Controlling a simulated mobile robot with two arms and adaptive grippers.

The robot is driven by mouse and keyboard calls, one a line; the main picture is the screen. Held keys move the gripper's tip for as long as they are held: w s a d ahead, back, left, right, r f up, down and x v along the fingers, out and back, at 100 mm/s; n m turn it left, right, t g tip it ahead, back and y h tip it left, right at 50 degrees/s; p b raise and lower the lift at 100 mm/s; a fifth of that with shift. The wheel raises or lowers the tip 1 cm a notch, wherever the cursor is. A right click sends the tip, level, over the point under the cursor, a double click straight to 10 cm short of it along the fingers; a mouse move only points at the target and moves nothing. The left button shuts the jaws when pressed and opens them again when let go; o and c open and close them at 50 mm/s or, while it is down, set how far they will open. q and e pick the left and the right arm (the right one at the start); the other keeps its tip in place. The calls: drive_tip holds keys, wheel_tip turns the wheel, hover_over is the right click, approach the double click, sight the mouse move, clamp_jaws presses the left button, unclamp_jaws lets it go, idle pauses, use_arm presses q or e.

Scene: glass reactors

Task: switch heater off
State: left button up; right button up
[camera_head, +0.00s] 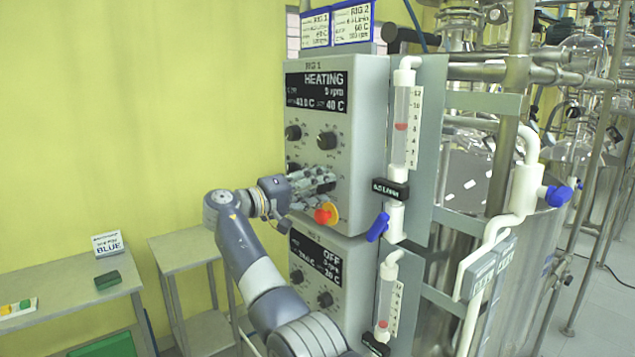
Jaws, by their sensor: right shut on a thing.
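The upper heater control box (367,120), marked RIG 1, has a black display (317,91) reading "HEATING". Two dark knobs show below the display, a left one (293,132) and a right one (326,140). A red button with a yellow ring (326,214) sits low on the box front. My right gripper (328,181) is at the lower part of this front, above the red button. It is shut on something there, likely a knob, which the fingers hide. My left gripper is not in view.
A second box below has a display (316,258) reading "OFF" and its own knobs. Flow tubes (403,125) with a blue valve handle (378,227) stand right of the boxes. Steel pipes and glassware fill the right. Small tables (75,293) stand at left.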

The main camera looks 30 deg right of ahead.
drive_tip(key=shift+n+p, duration=1)
drive_tip(key=shift+n, duration=1.3)
drive_tip(key=o, duration=1.1)
drive_tip(key=shift+c, duration=0.2)
drive_tip(key=a, duration=1.2)
drive_tip(key=shift+s, duration=0.45)
